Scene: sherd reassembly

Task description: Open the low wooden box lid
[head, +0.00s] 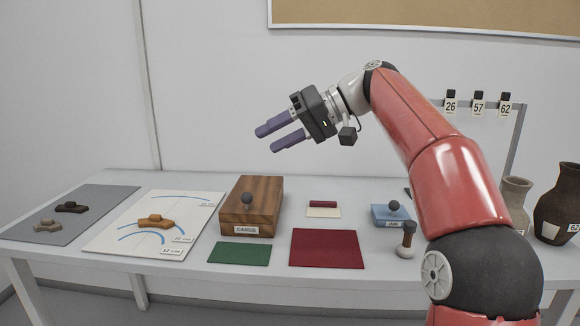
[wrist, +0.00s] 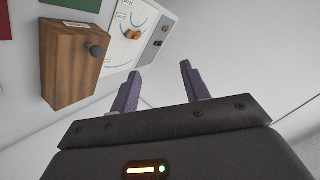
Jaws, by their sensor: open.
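A low wooden box (head: 264,190) stands on the table, left of the middle in the head view. Its lid is shut and has a dark round knob (head: 246,198) near the front. A label reading "CARDS" is on its front face. My gripper (head: 272,138) is open and empty, in the air above the box and behind it in the picture, with two purple fingers pointing left. In the wrist view the fingers (wrist: 160,88) are apart with nothing between them. The box (wrist: 72,65) and its knob (wrist: 96,50) show at the upper left there.
Left of the box lie a white board (head: 106,232) with blue arcs and a sherd, and a grey mat (head: 98,201) with sherds. Green (head: 240,254) and red (head: 322,262) mats lie in front. A blue box (head: 381,217), a stamp (head: 407,240) and jars (head: 560,205) stand right.

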